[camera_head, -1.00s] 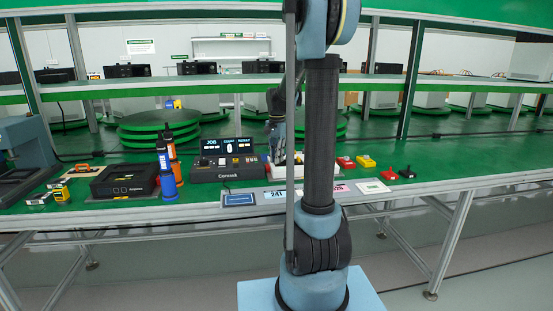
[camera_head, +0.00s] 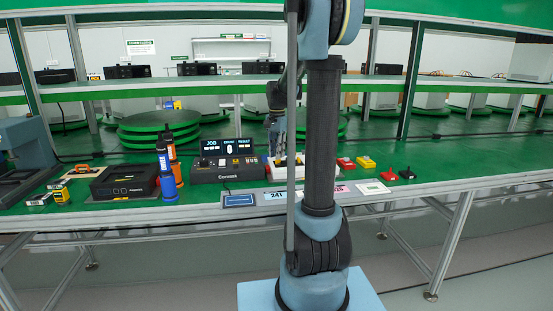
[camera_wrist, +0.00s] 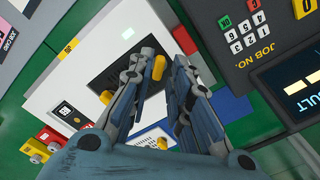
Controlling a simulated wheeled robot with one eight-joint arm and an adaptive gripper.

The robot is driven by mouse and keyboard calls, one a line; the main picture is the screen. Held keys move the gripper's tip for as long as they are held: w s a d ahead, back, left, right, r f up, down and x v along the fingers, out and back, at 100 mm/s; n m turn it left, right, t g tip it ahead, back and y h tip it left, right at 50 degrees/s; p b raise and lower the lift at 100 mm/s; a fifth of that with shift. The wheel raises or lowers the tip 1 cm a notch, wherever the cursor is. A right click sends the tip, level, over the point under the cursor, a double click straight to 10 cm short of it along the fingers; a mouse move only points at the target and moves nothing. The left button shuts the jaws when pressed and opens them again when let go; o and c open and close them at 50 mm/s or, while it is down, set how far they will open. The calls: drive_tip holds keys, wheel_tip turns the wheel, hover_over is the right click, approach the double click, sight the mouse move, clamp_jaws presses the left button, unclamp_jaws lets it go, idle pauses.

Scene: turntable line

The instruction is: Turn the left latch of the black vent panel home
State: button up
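The white unit (camera_wrist: 62,82) with the black vent panel (camera_wrist: 112,76) fills the middle of the wrist view. A yellow latch (camera_wrist: 158,68) on the panel's console side shows between my gripper's fingers, close to the left-hand finger. Another yellow latch (camera_wrist: 106,97) is on the panel's opposite side. My gripper (camera_wrist: 166,55) is open, with its fingers reaching over the panel; contact with the latch cannot be told. In the head view, the white unit (camera_head: 272,174) is partly hidden by my arm, and my gripper hangs above it.
The dark console with keypad (camera_wrist: 240,45) is close beside the white unit. Red and yellow blocks (camera_head: 345,163) stand to its right in the head view. Blue and orange screwdriver-like tools (camera_head: 167,186) and a black box (camera_head: 124,181) are to the left.

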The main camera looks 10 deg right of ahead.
wheel_tip(320, 180, up, 9)
drive_tip(key=shift+r, duration=0.15)
idle(0.7)
